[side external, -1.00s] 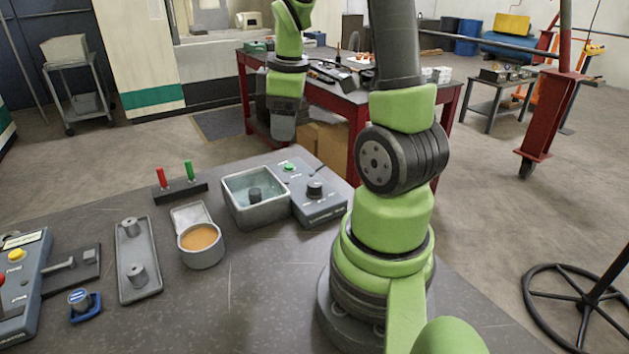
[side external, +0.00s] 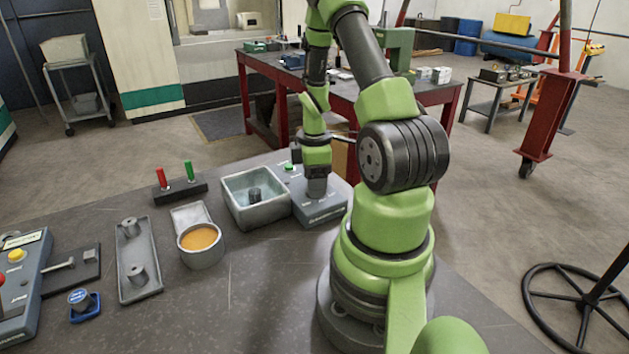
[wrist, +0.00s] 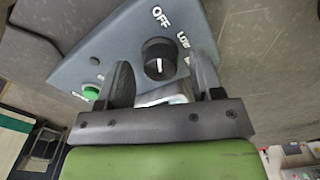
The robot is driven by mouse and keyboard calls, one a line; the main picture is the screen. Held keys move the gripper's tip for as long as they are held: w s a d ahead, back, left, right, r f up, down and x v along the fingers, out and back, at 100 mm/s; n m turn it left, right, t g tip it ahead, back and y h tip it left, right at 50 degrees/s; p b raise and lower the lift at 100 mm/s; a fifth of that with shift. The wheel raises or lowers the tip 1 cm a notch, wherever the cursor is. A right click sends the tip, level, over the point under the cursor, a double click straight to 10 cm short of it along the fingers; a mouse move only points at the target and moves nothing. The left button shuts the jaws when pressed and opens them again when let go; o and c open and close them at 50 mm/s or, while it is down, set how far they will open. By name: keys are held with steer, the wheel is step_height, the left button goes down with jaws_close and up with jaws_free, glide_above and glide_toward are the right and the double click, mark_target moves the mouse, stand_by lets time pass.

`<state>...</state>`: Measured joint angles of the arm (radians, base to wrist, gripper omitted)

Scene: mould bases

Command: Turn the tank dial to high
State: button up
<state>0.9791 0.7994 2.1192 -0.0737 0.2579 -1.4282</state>
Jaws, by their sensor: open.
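The tank dial (wrist: 158,50) is a black knob with a short white mark, on a blue-grey control box (wrist: 110,50). Beside it are the labels OFF and LOW; a further label is partly hidden by the right finger. In the wrist view my gripper (wrist: 163,70) is open, with one finger on each side of the dial's place in the picture; I cannot tell whether they touch it. In the side view my gripper (side external: 317,188) points down over the control box (side external: 325,212) and hides the dial. The tank (side external: 238,209) is a grey open box left of it, with a dark cylinder inside.
A green button (side external: 290,167) sits on the box near my gripper. Left of the tank are a round pot of orange material (side external: 200,247), a rack with red and green handles (side external: 180,190), and a grey tray (side external: 138,262).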

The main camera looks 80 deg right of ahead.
steer(key=shift+f, duration=0.3)
steer(key=c, duration=0.9)
